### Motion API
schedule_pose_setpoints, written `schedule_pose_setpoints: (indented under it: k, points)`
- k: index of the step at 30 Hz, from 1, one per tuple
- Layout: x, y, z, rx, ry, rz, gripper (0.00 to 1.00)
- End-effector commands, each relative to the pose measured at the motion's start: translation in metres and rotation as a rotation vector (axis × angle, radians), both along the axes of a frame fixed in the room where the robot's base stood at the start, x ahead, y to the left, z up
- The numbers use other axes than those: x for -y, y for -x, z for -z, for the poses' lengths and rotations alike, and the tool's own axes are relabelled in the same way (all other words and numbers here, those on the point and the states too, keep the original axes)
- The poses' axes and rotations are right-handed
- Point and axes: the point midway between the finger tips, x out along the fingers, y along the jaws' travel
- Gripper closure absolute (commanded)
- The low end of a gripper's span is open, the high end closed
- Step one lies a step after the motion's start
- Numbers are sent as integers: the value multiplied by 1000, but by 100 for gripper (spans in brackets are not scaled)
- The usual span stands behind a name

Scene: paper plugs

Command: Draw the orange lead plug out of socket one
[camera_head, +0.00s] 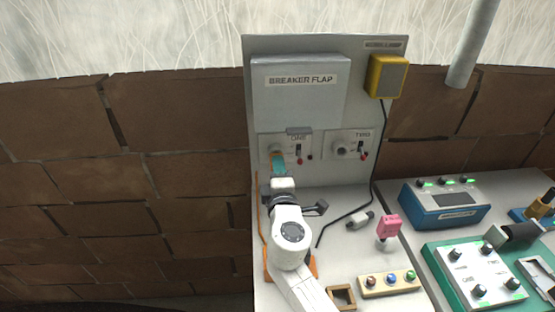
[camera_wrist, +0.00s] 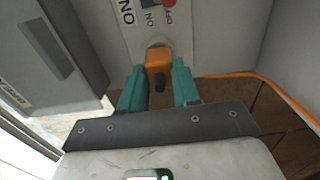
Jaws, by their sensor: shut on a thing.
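The orange plug (camera_wrist: 158,59) sits between the teal fingers of my gripper (camera_wrist: 159,70), which is shut on it. The far end of the plug meets the round mouth of socket one on the panel (camera_head: 290,137) marked ONE; how deep it sits is hidden. In the head view my gripper (camera_head: 279,168) reaches up to this socket from below, and only a sliver of orange shows past the fingers. The orange lead (camera_head: 259,215) hangs down the left edge of the board; it also shows in the wrist view (camera_wrist: 270,88).
Socket two (camera_head: 342,150) is to the right, apparently empty. A breaker flap (camera_head: 300,100) is above, and a yellow box (camera_head: 387,76) with a black lead is at upper right.

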Motion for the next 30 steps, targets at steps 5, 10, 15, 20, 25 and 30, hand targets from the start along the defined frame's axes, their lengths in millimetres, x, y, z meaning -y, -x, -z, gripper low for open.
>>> schedule_pose_setpoints:
  k: [5, 10, 15, 20, 25, 30]
  points:
    - [-1, 0, 1, -1, 1, -1, 100]
    - [-1, 0, 1, -1, 1, -1, 100]
    - [-1, 1, 1, -1, 1, -1, 100]
    - [-1, 2, 1, -2, 0, -1, 100]
    - [0, 5, 1, -1, 0, -1, 100]
    - [0, 7, 0, 0, -1, 0, 100]
